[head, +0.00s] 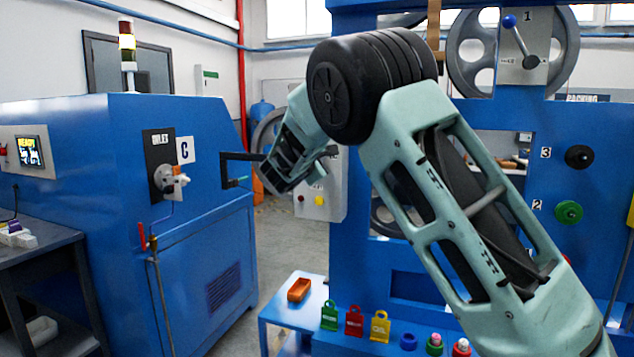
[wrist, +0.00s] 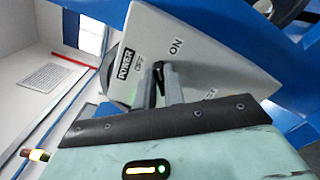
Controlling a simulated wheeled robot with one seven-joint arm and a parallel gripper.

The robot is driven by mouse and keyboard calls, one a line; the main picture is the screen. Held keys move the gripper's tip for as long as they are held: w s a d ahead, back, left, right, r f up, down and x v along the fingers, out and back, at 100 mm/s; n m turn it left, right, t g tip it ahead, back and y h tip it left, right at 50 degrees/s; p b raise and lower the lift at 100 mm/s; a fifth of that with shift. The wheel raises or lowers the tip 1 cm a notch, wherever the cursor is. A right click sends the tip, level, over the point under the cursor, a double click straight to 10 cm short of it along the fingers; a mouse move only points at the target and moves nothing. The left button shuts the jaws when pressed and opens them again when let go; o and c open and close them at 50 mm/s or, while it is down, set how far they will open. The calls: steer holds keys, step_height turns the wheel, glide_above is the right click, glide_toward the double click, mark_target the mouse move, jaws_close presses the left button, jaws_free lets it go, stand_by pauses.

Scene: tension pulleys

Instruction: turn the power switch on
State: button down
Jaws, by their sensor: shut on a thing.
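The power switch (wrist: 158,68) is a small black knob on a light grey panel (wrist: 210,60) marked POWER, with OFF and ON labels. In the wrist view, my gripper (wrist: 161,78) has its two grey fingers closed on the knob, one on each side. The fingers partly hide the knob, so I cannot tell for sure which label it points to. In the head view, the grey box (head: 325,205) with red and yellow buttons stands behind my gripper (head: 330,153). My wrist hides its upper left part, and the switch is not visible there.
A blue machine (head: 170,250) with a signal tower (head: 128,50) stands at the left. The blue pulley frame (head: 350,262) is behind my arm. Open floor lies between the machines.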

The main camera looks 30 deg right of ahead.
steer(key=m+b, duration=0.3)
steer(key=b, duration=0.5)
steer(key=f+m+b, duration=0.1)
steer(key=m+b, duration=0.3)
steer(key=b, duration=0.3)
steer(key=shift+s+f+b, duration=0.1)
steer(key=shift+b, duration=0.3)
steer(key=shift+m, duration=0.4)
steer(key=c, duration=1.5)
jaws_free()
steer(key=shift+r, duration=0.2)
steer(key=b+v, duration=0.2)
steer(key=v, duration=1.5)
steer(key=shift+s+a+b, duration=0.15)
steer(key=shift+b, duration=0.25)
steer(key=shift+f, duration=0.15)
